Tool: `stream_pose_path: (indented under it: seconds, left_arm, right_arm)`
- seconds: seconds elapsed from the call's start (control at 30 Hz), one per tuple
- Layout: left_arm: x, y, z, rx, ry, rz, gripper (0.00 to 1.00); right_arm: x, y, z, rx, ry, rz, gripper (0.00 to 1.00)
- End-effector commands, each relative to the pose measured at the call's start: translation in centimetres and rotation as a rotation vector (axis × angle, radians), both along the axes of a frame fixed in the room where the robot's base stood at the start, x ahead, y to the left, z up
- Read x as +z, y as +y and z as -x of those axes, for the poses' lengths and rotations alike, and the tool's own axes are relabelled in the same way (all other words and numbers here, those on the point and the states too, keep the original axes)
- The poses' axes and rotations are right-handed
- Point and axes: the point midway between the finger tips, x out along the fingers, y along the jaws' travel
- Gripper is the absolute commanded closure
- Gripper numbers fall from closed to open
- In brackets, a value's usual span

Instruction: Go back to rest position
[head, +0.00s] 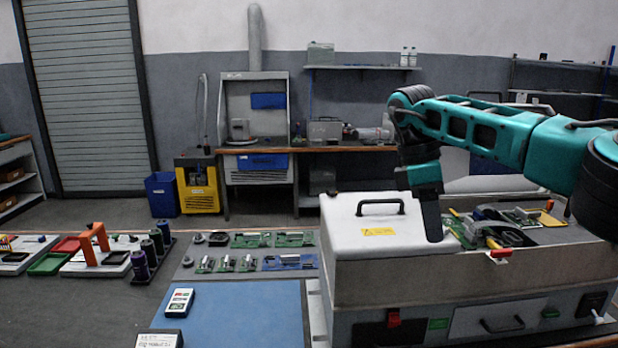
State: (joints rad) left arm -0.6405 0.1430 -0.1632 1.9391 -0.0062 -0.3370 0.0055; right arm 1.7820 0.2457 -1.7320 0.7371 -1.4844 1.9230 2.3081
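My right arm comes in from the right, above a grey equipment box (400,272). My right gripper (433,222) points down at the front edge of the box's white lid (358,222), close to the lid's right end. Its fingers show as one dark shape, so I cannot tell whether they are open or shut, and no held thing shows. Whether it touches the lid is unclear. The lid has a black handle (381,206) and a yellow label. Right of the lid the box is open, with circuit boards and wiring (490,232) inside. My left gripper is not in view.
Left of the box lie a blue mat (240,308) with a handheld meter (179,302), and a grey tray (225,272) of circuit boards. Farther left are dark cylinders (140,265) and an orange-handled tool (95,238). A workbench (330,149) stands behind, with open floor before it.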

Motion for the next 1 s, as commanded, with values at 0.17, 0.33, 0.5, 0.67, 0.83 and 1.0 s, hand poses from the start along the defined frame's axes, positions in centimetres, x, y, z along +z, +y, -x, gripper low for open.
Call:
stream_pose_path:
  seconds: [0.17, 0.33, 0.5, 0.67, 0.83, 1.0]
  left_arm:
    - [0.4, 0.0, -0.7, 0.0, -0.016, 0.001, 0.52]
    - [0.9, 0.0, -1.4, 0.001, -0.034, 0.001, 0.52]
    - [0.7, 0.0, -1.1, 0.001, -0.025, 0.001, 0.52]
    - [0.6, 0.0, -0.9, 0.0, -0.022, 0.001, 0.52]
    - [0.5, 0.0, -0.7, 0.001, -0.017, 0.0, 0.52]
    - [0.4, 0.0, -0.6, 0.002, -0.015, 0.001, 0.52]
  right_arm:
    - [-8.8, 7.9, 1.8, 0.284, 0.099, -0.317, 0.61]
    - [-15.5, 17.7, 6.4, 0.533, 0.141, -0.76, 0.61]
    - [-17.6, 26.7, 11.9, 0.651, 0.064, -1.264, 0.61]
    - [-16.2, 32.0, 15.1, 0.592, -0.136, -1.677, 0.61]
    - [-14.2, 33.4, 15.3, 0.362, -0.449, -1.963, 0.61]
    - [-14.3, 30.7, 13.5, 0.015, -0.791, -2.025, 0.61]
